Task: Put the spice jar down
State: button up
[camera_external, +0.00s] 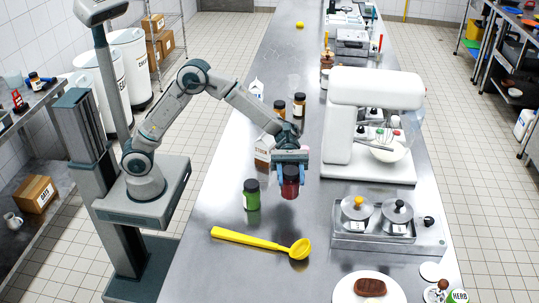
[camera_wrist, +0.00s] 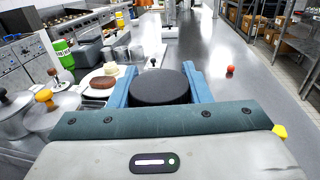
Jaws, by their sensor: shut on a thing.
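My gripper (camera_external: 290,173) is shut on a spice jar (camera_external: 290,189) with dark red contents and a black lid. In the wrist view my gripper (camera_wrist: 160,85) has its two blue fingers on either side of the round black lid of the spice jar (camera_wrist: 159,87). The jar looks upright. It is over the steel counter (camera_external: 225,205); I cannot tell whether its base touches the counter.
A green jar (camera_external: 251,195) with a black lid stands just left of the held jar. Other jars (camera_external: 299,104) and a carton (camera_external: 264,148) stand behind. A white stand mixer (camera_external: 345,120) is to the right. A yellow ladle (camera_external: 250,239) lies in front, near a plate (camera_external: 345,290).

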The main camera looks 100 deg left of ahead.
jog(key=shift+w+a+f+p, duration=0.25)
jog(key=shift+w+a+f, duration=0.85)
jog(key=shift+f, duration=0.45)
jog(key=shift+w+a+f+p, duration=0.25)
jog(key=shift+w+a+f, duration=0.55)
jog(key=shift+a+f, duration=0.7)
jog(key=shift+w+a+f+p, duration=0.25)
jog(key=shift+w+a+f, duration=0.75)
jog(key=shift+f, duration=0.65)
jog(key=shift+f, duration=0.2)
jog(key=o, duration=1.1)
jog(key=shift+o, duration=0.2)
jog(key=shift+r, duration=0.1)
